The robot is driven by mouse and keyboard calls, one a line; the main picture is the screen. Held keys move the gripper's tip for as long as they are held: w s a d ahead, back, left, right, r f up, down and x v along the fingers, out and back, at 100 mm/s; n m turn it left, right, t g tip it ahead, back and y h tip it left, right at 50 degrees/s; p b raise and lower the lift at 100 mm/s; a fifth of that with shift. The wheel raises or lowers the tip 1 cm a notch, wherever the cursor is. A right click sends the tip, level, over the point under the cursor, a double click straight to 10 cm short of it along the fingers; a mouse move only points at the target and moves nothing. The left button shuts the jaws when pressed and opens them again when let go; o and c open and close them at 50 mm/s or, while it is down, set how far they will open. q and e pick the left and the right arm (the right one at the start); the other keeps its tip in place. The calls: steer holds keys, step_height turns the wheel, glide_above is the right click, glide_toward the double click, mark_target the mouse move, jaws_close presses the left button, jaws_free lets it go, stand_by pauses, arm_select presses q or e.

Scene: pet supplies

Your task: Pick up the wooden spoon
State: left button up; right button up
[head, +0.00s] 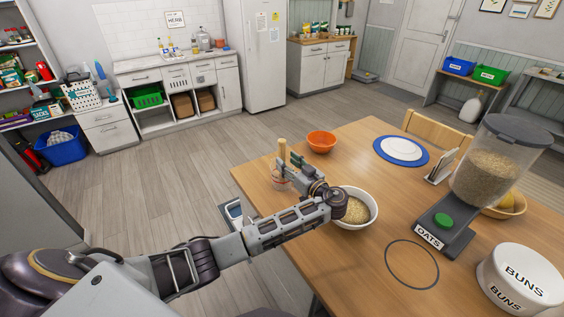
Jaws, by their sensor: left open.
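A light wooden upright piece (282,150), which looks like the wooden spoon's handle, stands up near the table's far left corner. Its lower part is hidden behind my gripper and by a small clear glass container (279,184). My left gripper (291,167) is open and right at the wooden piece, with my arm reaching in from the left. I cannot tell whether the fingers are around it or only beside it. My right gripper is not in view.
On the wooden table (350,263), a white bowl of oats (368,193) is close right of my wrist. An orange bowl (321,141) stands behind. An oats dispenser (488,170) and a white buns container (522,277) stand to the right. A blue-rimmed plate (378,150) lies at the back.

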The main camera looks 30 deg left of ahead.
mark_target(284, 155)
arm_select(q)
steer(key=shift+w+a+r+p, duration=0.25)
steer(key=shift+w+a+p, duration=0.1)
steer(key=shift+w+a, duration=0.2)
steer(key=shift+w+a+r+p, duration=0.2)
steer(key=shift+w+a+p, duration=0.2)
steer(key=shift+a, duration=0.2)
steer(key=shift+x, duration=1)
steer(key=shift+f, duration=0.2)
steer(key=shift+c, duration=0.2)
jaws_close()
